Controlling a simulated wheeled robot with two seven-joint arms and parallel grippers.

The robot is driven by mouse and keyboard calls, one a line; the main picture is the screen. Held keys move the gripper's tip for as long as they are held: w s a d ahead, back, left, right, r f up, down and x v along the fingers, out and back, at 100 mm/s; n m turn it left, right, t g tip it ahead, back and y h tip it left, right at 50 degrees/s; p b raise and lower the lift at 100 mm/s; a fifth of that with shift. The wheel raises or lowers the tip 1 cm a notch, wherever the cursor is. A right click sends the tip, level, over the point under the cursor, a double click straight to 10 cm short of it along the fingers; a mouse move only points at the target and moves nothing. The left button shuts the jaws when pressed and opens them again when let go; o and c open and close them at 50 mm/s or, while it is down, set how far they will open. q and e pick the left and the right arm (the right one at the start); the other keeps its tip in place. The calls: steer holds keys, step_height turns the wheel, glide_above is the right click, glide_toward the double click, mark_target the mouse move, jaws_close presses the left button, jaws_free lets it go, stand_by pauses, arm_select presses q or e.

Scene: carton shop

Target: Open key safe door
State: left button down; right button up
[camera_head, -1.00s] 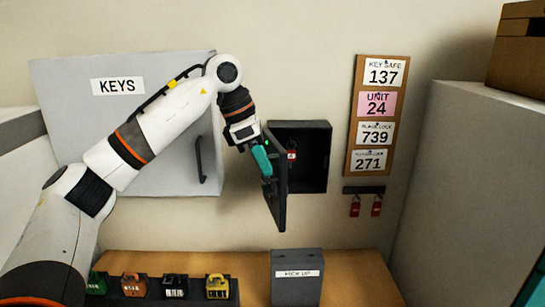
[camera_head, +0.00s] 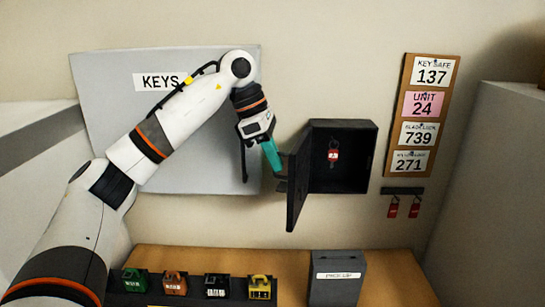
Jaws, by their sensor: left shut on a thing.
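The key safe (camera_head: 352,178) is a small dark box on the wall, right of the KEYS cabinet. Its door (camera_head: 298,190) stands swung open to the left, so the inside shows. A red tag (camera_head: 333,155) hangs inside against the back wall. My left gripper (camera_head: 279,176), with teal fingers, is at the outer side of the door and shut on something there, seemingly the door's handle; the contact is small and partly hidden. My right gripper is not in view.
A grey KEYS cabinet (camera_head: 100,95) is behind my left arm. A board of number cards (camera_head: 421,116) and red tags (camera_head: 393,208) hang on the right. Below, a wooden counter (camera_head: 200,258) holds several coloured padlocks (camera_head: 260,287) and a grey PICK UP box (camera_head: 337,285).

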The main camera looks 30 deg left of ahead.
arm_select(q)
steer(key=shift+r, duration=0.25)
steer(key=c, duration=1.5)
jaws_free()
steer(key=shift+w, duration=0.1)
steer(key=shift+c, duration=0.2)
steer(key=shift+d+f, duration=0.1)
steer(key=shift+f, duration=0.05)
steer(key=shift+a+r, duration=0.25)
steer(key=shift+r, duration=0.2)
steer(key=v, duration=1.1)
steer(key=shift+d, duration=0.1)
